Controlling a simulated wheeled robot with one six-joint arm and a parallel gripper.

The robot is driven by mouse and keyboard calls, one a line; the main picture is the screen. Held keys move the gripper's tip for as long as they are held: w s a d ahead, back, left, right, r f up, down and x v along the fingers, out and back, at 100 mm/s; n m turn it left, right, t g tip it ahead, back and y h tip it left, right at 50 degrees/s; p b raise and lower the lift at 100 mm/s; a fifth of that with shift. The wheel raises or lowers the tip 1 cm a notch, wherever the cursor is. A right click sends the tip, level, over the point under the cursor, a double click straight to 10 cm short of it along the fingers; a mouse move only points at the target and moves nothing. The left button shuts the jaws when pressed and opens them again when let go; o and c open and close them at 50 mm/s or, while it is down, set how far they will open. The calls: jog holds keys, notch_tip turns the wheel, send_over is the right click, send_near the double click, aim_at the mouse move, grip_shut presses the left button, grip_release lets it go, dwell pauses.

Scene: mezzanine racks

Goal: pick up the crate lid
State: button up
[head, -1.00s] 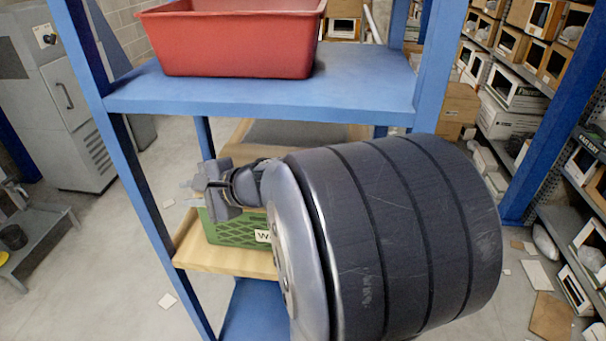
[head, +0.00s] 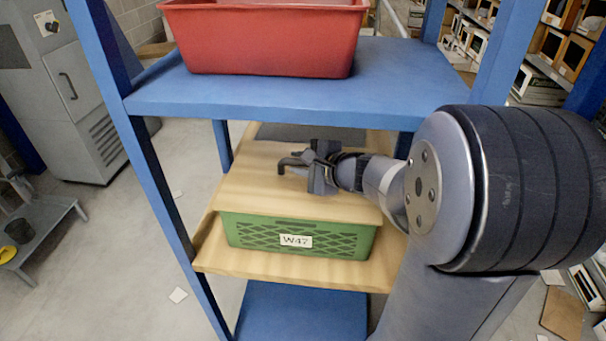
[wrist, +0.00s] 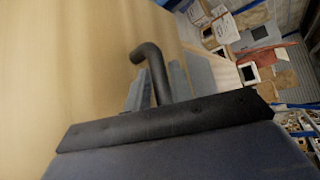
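The crate lid (head: 265,190) is a pale wood-coloured board on top of a green crate (head: 250,235) labelled W47. It also fills the left of the wrist view (wrist: 70,60). A dark bent handle (head: 288,163) stands on the lid; it shows close up in the wrist view (wrist: 150,58). My gripper (head: 312,170) is over the lid, beside the handle. In the wrist view my gripper's grey fingers (wrist: 158,92) lie on either side of the handle bar. Whether they press on it cannot be told. The lid shows no clear gap above the crate.
The crate stands on a wooden shelf board (head: 300,272) in a blue rack. A blue shelf (head: 270,95) carrying a red bin (head: 265,40) is above. Blue uprights (head: 160,180) flank the opening. A grey cabinet (head: 75,100) stands at the left.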

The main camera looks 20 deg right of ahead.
jog(key=shift+w+a+f, duration=0.2)
jog(key=shift+w, duration=0.15)
grip_shut()
jog(key=shift+r, duration=0.15)
